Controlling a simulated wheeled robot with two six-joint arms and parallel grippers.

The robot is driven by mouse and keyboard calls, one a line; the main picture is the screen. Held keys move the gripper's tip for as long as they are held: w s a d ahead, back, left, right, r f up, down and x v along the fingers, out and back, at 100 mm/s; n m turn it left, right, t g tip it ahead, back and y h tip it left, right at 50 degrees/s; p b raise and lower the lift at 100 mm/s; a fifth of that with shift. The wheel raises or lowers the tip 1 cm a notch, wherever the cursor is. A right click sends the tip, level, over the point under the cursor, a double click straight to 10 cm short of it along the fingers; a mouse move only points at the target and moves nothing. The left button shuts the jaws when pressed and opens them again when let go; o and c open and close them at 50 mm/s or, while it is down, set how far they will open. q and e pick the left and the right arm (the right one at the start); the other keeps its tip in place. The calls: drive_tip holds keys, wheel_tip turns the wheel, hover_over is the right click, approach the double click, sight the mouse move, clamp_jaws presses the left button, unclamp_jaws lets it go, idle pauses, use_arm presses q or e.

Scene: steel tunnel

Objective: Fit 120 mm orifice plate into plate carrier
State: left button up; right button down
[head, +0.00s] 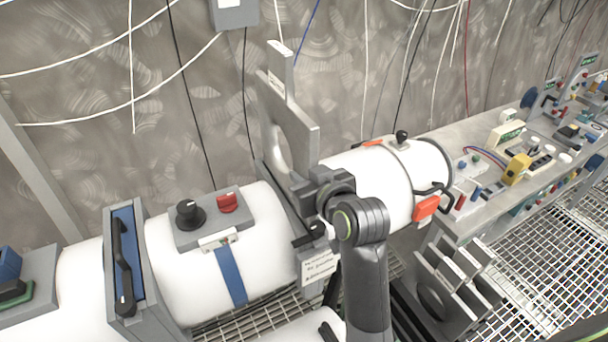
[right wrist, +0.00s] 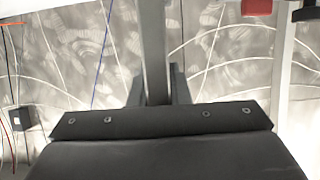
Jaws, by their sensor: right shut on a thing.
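The orifice plate (head: 305,129) is a grey square plate with a round hole and a labelled tab on top. In the head view it stands upright, mostly above the pipe line. The plate carrier (head: 285,212) is the narrow grey frame between two white pipe sections. The plate is over the carrier; its lower edge is hidden by my gripper, so I cannot tell how deep it sits. My right gripper (head: 314,190) is shut on the plate's near side. In the right wrist view the plate (right wrist: 153,45) shows edge-on as a grey bar. My left gripper is not in view.
A slotted grey rack (head: 455,275) stands at lower right on the grating. The left pipe section carries a box with a black knob (head: 190,213) and a red switch (head: 228,202). A cluttered bench (head: 470,140) runs along the right. Cables hang on the wall behind.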

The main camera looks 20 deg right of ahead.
drive_tip(key=shift+f+b, duration=2.15)
drive_tip(key=shift+f, duration=1.25)
drive_tip(key=shift+f+b, duration=0.35)
drive_tip(key=shift+f, duration=0.2)
